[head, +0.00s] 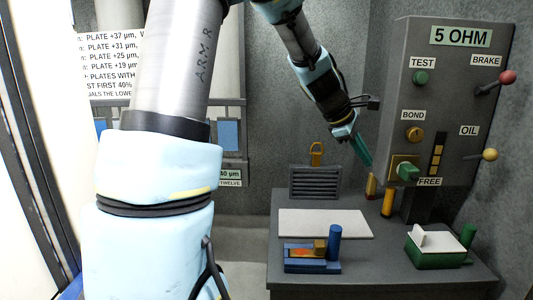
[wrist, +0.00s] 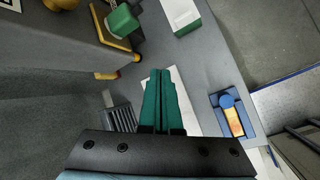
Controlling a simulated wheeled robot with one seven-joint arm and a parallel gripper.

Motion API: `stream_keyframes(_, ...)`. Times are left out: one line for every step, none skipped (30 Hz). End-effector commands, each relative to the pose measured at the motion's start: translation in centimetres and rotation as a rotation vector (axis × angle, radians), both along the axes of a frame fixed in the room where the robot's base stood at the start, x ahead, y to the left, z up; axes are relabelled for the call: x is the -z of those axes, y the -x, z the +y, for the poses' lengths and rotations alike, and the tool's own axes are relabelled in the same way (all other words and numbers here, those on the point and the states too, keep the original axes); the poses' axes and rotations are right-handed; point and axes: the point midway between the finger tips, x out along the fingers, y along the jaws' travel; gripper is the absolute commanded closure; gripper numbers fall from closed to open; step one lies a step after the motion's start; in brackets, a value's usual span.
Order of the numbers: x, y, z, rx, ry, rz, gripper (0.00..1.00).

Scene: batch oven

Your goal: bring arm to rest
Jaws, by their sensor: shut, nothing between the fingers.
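My gripper (head: 363,152) has green fingers and hangs at the end of my raised arm. In the head view it is over the back of the grey bench (head: 370,266), just left of the control panel (head: 444,110). The wrist view shows its two fingers (wrist: 165,75) close together, pointing forward, with nothing held between them. My own arm links cover much of the left half of the head view.
The panel carries a green FREE knob (head: 407,171), a red brake lever (head: 507,77) and a yellow oil lever (head: 490,154).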

Motion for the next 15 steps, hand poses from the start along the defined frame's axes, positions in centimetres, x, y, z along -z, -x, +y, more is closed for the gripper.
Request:
stream_keyframes(1.5, 0.3, 3.4, 0.054, -0.080, -0.059, 1.00)
stream_keyframes(2.3, 0.5, 5.4, 0.093, -0.130, -0.097, 1.00)
stream_keyframes(3.4, 0.9, 8.1, 0.153, -0.195, -0.142, 1.00)
stream_keyframes(4.2, 1.3, 10.2, 0.199, -0.243, -0.171, 1.00)
stream_keyframes(4.9, 1.7, 12.2, 0.247, -0.292, -0.200, 1.00)
stream_keyframes(5.8, 2.5, 14.9, 0.315, -0.353, -0.230, 1.00)
stream_keyframes(6.4, 3.1, 16.8, 0.368, -0.397, -0.253, 1.00)
stream_keyframes(7.0, 3.8, 18.7, 0.421, -0.439, -0.271, 1.00)
stream_keyframes(7.6, 4.8, 21.2, 0.493, -0.490, -0.291, 1.00)
stream_keyframes(8.1, 5.6, 22.8, 0.548, -0.524, -0.303, 1.00)
stream_keyframes(8.5, 6.4, 24.3, 0.599, -0.554, -0.314, 1.00)
stream_keyframes(9.0, 7.4, 26.1, 0.667, -0.589, -0.324, 1.00)
stream_keyframes(9.3, 8.1, 27.3, 0.712, -0.611, -0.330, 1.00)
stream_keyframes(9.6, 8.8, 28.3, 0.755, -0.629, -0.335, 1.00)
stream_keyframes(9.9, 9.6, 29.5, 0.806, -0.649, -0.341, 1.00)
